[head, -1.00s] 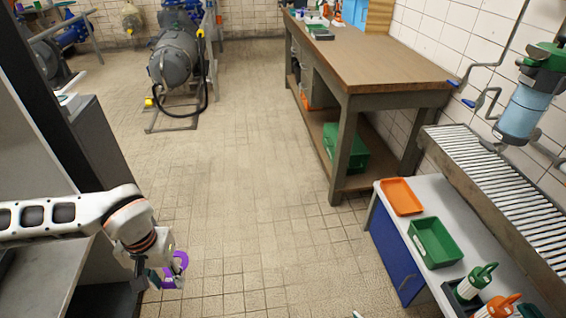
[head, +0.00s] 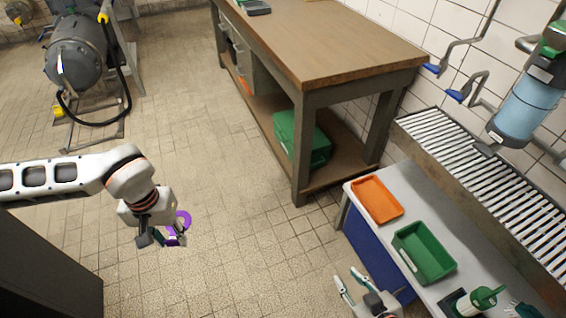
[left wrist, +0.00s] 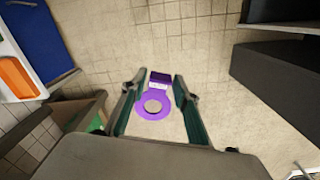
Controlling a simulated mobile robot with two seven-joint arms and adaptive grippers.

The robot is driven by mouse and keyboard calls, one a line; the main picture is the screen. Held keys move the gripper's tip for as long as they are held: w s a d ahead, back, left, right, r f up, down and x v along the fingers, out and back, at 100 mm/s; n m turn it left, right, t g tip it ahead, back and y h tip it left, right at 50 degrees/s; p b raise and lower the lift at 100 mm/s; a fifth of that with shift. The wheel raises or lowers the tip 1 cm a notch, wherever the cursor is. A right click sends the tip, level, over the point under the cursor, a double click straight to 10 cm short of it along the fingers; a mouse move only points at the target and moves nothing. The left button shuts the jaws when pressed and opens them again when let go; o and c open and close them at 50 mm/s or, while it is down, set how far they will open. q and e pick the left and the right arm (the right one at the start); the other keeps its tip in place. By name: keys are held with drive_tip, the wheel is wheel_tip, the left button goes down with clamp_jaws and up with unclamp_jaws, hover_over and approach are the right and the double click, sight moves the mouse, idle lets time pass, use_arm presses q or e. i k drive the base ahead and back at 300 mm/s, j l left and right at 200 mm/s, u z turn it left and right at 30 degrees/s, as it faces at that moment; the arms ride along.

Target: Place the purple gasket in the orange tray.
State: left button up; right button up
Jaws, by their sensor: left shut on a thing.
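A purple gasket (head: 184,218), a flat ring with a tab, is held in my left gripper (head: 170,238) above open floor. The gasket also shows between the two fingers in the left wrist view (left wrist: 154,103). The orange tray (head: 377,199) lies on the light bench at the right, well apart from the left gripper, and looks empty. My right gripper (head: 349,278) is open and empty at the bottom, beside the bench's blue front.
A green tray (head: 424,252) lies just in front of the orange one on the light bench. A wooden workbench (head: 320,52) with a green crate (head: 302,138) on its lower shelf stands behind. A grey pump (head: 77,50) is at the far left. The middle floor is clear.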

sight(370, 193)
drive_tip(key=i+z, duration=0.2)
drive_tip(key=z, duration=0.2)
drive_tip(key=i+z, duration=0.25)
drive_tip(key=z, duration=0.15)
drive_tip(key=i+z, duration=0.2)
drive_tip(key=z, duration=0.2)
drive_tip(key=i+z, duration=0.4)
